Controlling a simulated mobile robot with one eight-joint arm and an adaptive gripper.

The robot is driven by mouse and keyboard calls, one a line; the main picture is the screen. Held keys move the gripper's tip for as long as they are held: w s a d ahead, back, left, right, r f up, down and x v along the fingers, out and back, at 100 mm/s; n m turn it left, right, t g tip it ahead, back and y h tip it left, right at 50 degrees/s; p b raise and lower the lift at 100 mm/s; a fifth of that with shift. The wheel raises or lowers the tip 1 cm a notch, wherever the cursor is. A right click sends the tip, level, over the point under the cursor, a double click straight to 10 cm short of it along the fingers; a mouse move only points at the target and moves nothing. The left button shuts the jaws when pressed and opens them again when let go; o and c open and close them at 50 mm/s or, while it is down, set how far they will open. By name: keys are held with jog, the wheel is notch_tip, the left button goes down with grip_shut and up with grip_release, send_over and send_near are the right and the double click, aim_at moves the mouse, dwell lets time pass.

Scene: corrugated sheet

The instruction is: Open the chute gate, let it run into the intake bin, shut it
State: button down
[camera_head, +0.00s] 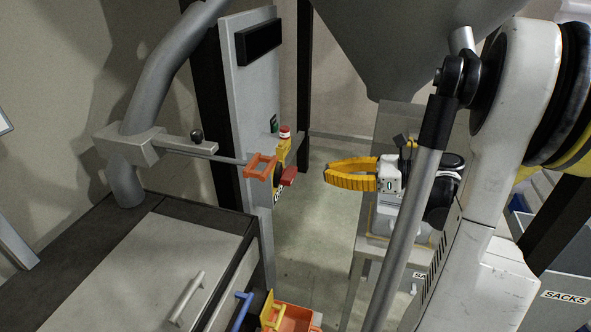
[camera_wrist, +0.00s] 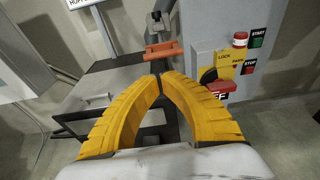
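The grey chute pipe (camera_head: 165,75) comes down at the left through a gate housing (camera_head: 128,146) onto a dark-topped cabinet. A thin rod runs right from the housing to the gate's orange handle (camera_head: 259,167), which also shows in the wrist view (camera_wrist: 163,50). My gripper (camera_head: 328,178) has yellow fingers and is empty, right of the handle and apart from it. In the wrist view its fingertips (camera_wrist: 160,78) meet just below the handle in the picture. I cannot tell for certain which container is the intake bin, and the gate's inside is hidden.
A grey control post (camera_wrist: 225,50) with a yellow lock plate, red lever (camera_head: 288,176) and start and stop buttons stands close behind the handle. The cabinet's pale lid (camera_head: 165,262) has a bar handle. An orange box (camera_head: 298,318) sits low in front. A hopper (camera_head: 405,40) hangs above right.

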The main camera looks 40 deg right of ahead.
jog(key=b, duration=0.4)
send_near(254, 167)
jog(key=w+a+f, duration=0.2)
jog(key=shift+w, duration=0.15)
jog(key=shift+a, duration=0.1)
jog(key=x, duration=0.2)
jog(key=r+x, duration=0.1)
jog(key=x, duration=0.4)
jog(key=shift+w+a+r, duration=0.2)
jog(key=shift+w+a, duration=0.1)
jog(key=shift+w, duration=0.15)
